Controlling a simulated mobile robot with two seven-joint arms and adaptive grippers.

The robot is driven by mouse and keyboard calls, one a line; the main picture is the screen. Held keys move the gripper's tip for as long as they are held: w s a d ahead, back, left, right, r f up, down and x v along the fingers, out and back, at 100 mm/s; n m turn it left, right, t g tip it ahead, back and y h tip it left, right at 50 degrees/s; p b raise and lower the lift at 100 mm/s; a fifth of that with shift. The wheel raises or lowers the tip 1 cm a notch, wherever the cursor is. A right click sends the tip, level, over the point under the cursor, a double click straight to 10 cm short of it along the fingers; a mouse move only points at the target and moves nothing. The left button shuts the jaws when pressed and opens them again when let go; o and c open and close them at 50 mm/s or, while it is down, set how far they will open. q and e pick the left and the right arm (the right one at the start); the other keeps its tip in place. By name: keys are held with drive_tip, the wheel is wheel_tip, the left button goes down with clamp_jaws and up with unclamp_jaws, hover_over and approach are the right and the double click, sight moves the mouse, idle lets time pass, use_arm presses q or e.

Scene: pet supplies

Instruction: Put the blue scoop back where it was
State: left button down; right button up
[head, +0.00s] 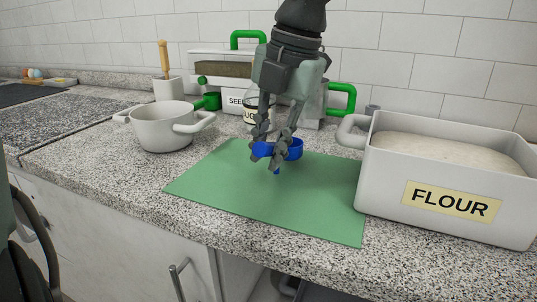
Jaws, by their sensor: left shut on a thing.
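The blue scoop (294,150) is between the fingers of my left gripper (272,140). The gripper points down and is shut on the scoop. The scoop shows over the green mat (230,190), toward its back edge; whether it touches the mat I cannot tell. The fingers hide part of the scoop. My right gripper is not in view.
A white bin labelled FLOUR (385,185) stands right of the mat. A white pot (165,132) stands to the left. Behind are a container labelled SEED (235,102), a jar (252,121) partly hidden by my gripper, and green handles (343,97). The mat's front is clear.

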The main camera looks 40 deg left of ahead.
use_arm(q)
drive_tip(key=shift+f, duration=1.05)
drive_tip(key=c, duration=1.4)
unclamp_jaws()
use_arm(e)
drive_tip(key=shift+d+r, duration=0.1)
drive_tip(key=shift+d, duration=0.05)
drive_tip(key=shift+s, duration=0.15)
